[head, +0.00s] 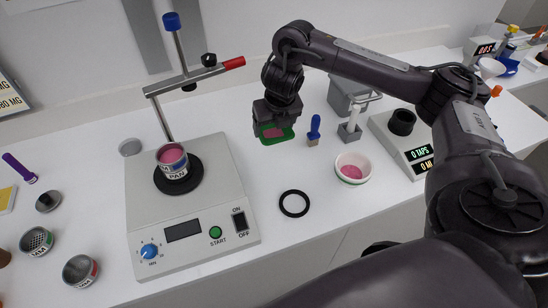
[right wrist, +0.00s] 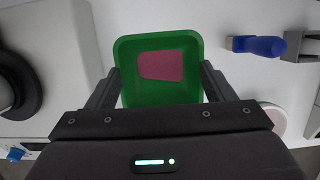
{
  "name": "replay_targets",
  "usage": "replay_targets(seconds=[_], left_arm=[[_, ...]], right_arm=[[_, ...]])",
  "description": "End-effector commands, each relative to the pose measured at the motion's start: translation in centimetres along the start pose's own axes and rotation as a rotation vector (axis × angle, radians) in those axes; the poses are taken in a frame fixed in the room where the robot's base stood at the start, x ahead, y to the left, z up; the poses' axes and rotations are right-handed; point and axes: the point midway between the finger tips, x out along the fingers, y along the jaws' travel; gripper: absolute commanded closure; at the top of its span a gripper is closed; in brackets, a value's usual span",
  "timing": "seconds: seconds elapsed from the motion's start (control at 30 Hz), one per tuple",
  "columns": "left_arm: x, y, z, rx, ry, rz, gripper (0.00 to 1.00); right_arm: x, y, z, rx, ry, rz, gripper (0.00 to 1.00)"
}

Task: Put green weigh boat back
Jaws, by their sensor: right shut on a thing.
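The green weigh boat (right wrist: 155,97) is a square dish with a patch of pink powder on its floor. In the head view the weigh boat (head: 281,139) shows just below my right gripper (head: 274,127), partly hidden by it. My right gripper (right wrist: 160,88) is shut on the boat, with one finger against each side. I cannot tell whether the boat touches the table. My left gripper is not in view.
A stirrer plate (head: 209,208) with a pink-filled pan (head: 172,160) stands to the left. A blue-handled brush (head: 314,128), a white bowl with pink powder (head: 353,167) and a black ring (head: 294,203) are nearby. A scale (head: 409,150) stands at right.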

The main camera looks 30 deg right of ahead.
Motion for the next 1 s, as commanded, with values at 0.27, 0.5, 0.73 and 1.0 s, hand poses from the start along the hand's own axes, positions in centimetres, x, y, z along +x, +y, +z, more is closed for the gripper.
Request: replay_targets(seconds=[0.27, 0.5, 0.73, 1.0], left_arm=[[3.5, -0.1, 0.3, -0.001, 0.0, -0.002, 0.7], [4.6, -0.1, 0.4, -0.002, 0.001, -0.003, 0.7], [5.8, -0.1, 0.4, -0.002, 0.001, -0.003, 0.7], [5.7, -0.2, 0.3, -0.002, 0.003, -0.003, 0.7]], right_arm=[[6.3, 0.1, -1.9, 0.0, 0.003, 0.001, 0.46], [8.3, 0.1, -2.5, 0.0, 0.003, 0.001, 0.46], [10.7, 0.1, -3.1, 0.001, 0.001, 0.001, 0.46], [10.6, 0.0, -3.0, 0.0, -0.001, 0.0, 0.46]])
